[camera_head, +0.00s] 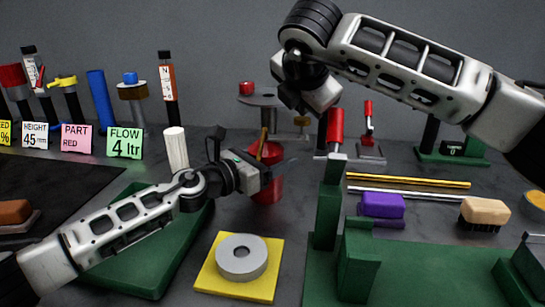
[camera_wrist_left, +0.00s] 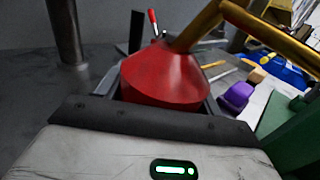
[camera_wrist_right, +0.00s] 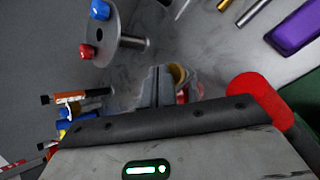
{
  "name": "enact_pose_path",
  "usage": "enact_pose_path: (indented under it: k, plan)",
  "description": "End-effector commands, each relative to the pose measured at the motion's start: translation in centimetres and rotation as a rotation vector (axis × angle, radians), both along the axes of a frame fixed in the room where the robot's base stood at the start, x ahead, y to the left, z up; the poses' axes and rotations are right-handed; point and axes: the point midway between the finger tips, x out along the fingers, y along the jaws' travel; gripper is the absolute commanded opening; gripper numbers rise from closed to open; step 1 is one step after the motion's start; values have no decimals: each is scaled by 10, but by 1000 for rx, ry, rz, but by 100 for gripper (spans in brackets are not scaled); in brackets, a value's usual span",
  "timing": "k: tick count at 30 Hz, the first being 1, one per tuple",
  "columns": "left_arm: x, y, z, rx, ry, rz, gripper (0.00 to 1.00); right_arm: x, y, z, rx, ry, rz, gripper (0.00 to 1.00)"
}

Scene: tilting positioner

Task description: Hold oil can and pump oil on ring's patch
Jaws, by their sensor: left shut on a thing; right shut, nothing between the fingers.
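The oil can (camera_head: 266,188) has a red conical body and a brass spout. My left gripper (camera_head: 258,178) is shut on its body, and in the left wrist view the red body (camera_wrist_left: 165,78) sits between the fingers. A grey ring (camera_head: 241,257) lies flat on a yellow mat (camera_head: 265,289), in front of the can and apart from it. I cannot make out a patch on the ring. My right gripper (camera_wrist_right: 160,85) is shut and empty; part of the can (camera_wrist_right: 182,78) shows beyond its fingertips. In the head view its fingers are hard to make out.
A red-handled tool (camera_head: 336,128) stands close to my right gripper. A green tray (camera_head: 150,262) lies under my left arm. Green fixtures (camera_head: 328,210) stand right of the mat. A grey round stand (camera_head: 262,98) with coloured knobs is behind.

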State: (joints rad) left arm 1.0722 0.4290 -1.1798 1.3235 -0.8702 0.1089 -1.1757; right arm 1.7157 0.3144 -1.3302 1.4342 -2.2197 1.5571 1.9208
Motion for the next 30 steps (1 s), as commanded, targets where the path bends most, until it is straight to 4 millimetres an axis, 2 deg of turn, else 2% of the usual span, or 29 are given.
enact_pose_path:
  k: [1,30]
  plan:
    - [0,0,-1,0,0,-1,28,0,0,-7,-2,11,-2,0]
    - [0,0,2,-4,-5,0,28,0,0,-21,1,16,-3,0]
